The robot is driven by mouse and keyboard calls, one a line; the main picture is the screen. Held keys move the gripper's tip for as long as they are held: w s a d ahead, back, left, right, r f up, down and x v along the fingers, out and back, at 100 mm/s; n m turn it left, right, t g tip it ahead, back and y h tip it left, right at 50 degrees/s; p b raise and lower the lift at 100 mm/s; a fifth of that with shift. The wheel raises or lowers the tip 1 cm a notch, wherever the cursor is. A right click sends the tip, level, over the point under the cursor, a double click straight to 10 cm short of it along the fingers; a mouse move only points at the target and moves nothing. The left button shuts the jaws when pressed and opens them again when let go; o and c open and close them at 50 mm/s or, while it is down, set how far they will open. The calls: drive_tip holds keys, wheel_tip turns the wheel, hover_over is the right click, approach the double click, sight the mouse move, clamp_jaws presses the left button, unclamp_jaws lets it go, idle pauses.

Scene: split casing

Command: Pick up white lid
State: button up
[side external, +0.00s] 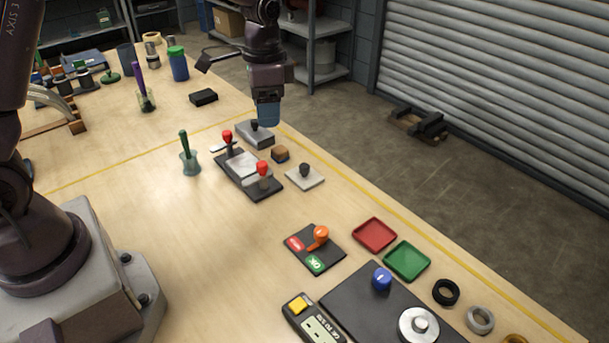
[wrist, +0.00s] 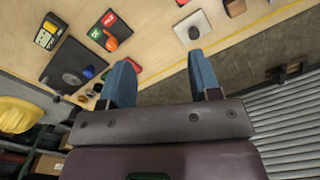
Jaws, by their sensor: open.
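The white lid (side external: 293,180) is a flat pale square plate with a black knob, lying on the wooden table near its far edge in the side view. It also shows at the top of the wrist view (wrist: 183,25), beyond the fingertips. My gripper (side external: 268,122) has blue fingers and hangs pointing down, up and left of the lid in the side view. In the wrist view my gripper (wrist: 163,60) has its two fingers wide apart with nothing between them.
A grey block with a black knob (side external: 256,137) appears just below my gripper. A dark fixture with red knobs (side external: 262,192) and a small brown-topped block (side external: 280,153) flank the lid. Red (side external: 374,219) and green (side external: 407,246) trays lie nearer. Table between fixture and orange-lever panel is clear.

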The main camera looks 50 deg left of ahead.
drive_tip(key=w+a+f+m, duration=0.2)
drive_tip(key=w+f+m, duration=0.3)
drive_tip(key=w+f, duration=0.25)
drive_tip(key=m, duration=0.6)
hover_over(304, 165)
wheel_tip(304, 165, down, 8)
drive_tip(key=shift+w+a+r, duration=0.1)
drive_tip(key=shift+w+r, duration=0.05)
drive_tip(key=shift+r, duration=0.05)
drive_tip(key=shift+d+f, duration=0.15)
drive_tip(key=shift+f, duration=1.25)
drive_tip(key=shift+d+f, duration=0.1)
drive_tip(key=shift+f, duration=1.25)
clamp_jaws()
